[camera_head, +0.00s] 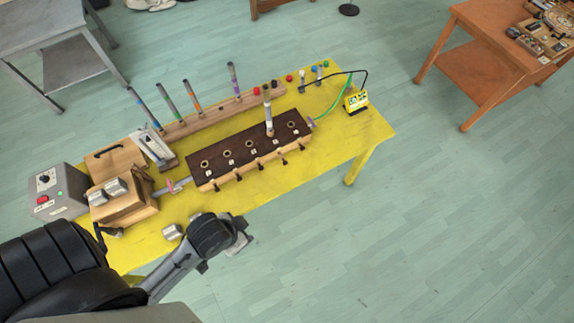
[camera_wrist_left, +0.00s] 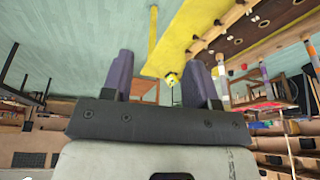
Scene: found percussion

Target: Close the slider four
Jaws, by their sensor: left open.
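A long wooden box (camera_head: 240,152) with a dark top stands on the yellow table. Dark slider knobs (camera_head: 260,165) stick out in a row along its near side, with small white labels above them too small to read. I cannot tell which knob is four. A pale tube (camera_head: 268,118) stands upright in a hole near the box's right end. My left gripper (camera_head: 238,246) is apart from the box, in front of it past the table's near edge. In the left wrist view its purple fingers (camera_wrist_left: 162,62) are spread with nothing between them. My right gripper is not in view.
A wooden rack (camera_head: 205,115) with several upright tubes stands behind the box. A wooden block (camera_head: 125,200) and a grey control box (camera_head: 57,188) are at the left. A yellow device (camera_head: 356,101) is at the right.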

